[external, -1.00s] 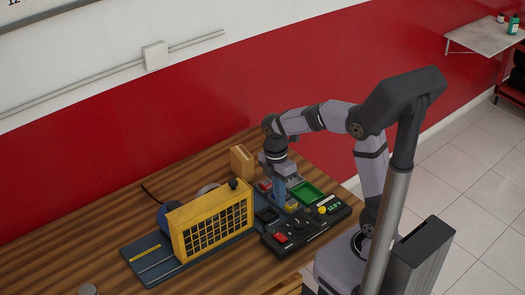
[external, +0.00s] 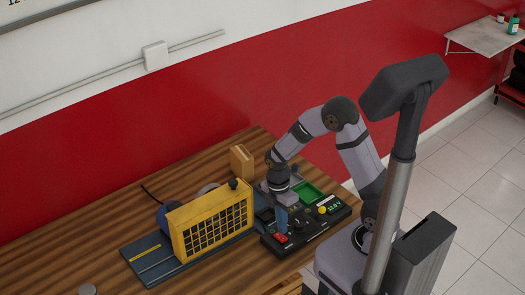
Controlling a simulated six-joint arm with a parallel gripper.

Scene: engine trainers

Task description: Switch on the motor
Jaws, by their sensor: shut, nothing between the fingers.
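A black control panel (external: 312,232) lies near the front edge of the wooden table. Whether the fingertips touch the switch cannot be told.
A green tray (external: 309,193) lies behind the panel. A tan wooden block (external: 242,162) stands behind the yellow housing. A grey round thing (external: 88,289) lies at the front left. The left part of the table is mostly clear.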

